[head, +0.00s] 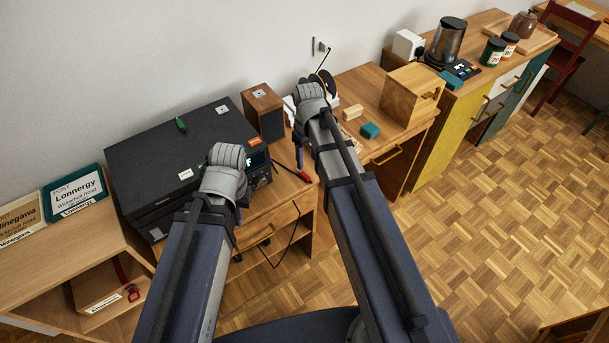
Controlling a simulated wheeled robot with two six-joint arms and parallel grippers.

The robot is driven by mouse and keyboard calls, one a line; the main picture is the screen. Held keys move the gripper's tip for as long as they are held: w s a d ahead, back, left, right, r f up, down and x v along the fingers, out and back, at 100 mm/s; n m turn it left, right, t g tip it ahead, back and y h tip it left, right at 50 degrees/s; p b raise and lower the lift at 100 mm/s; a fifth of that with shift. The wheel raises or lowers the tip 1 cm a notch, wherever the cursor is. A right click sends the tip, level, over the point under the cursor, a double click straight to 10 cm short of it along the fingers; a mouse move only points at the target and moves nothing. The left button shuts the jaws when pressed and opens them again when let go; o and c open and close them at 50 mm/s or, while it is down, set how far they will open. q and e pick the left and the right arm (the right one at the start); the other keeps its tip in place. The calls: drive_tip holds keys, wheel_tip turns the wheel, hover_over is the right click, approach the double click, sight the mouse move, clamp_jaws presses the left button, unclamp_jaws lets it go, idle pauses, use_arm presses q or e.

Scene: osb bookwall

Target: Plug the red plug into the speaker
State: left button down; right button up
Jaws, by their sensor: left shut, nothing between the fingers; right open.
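The speaker (263,112) is a wooden box with a dark front, standing upright against the wall between the black case and my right wrist. A red plug (304,177) with a dark lead lies near the desk's front edge, below and right of the speaker. My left gripper (245,197) is shut and empty in front of the black case, left of the plug. My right gripper (299,152) is open, above and close to the plug but apart from it in the picture. My wrists hide most of both grippers' fingers. The speaker's socket cannot be made out.
A large black case (165,155) fills the desk's left side. A green block (370,130) and a wooden box (410,95) stand to the right. A black cable (291,240) hangs before the drawer. A red strap (133,293) lies in the lower left shelf.

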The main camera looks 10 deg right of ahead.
sight(305, 175)
wheel_tip(305, 175, down, 2)
drive_tip(key=shift+w+f+b, duration=0.1)
drive_tip(key=shift+b, duration=0.65)
drive_tip(key=f+b, duration=0.5)
drive_tip(key=shift+a+f, duration=0.15)
drive_tip(key=shift+a, duration=0.2)
clamp_jaws()
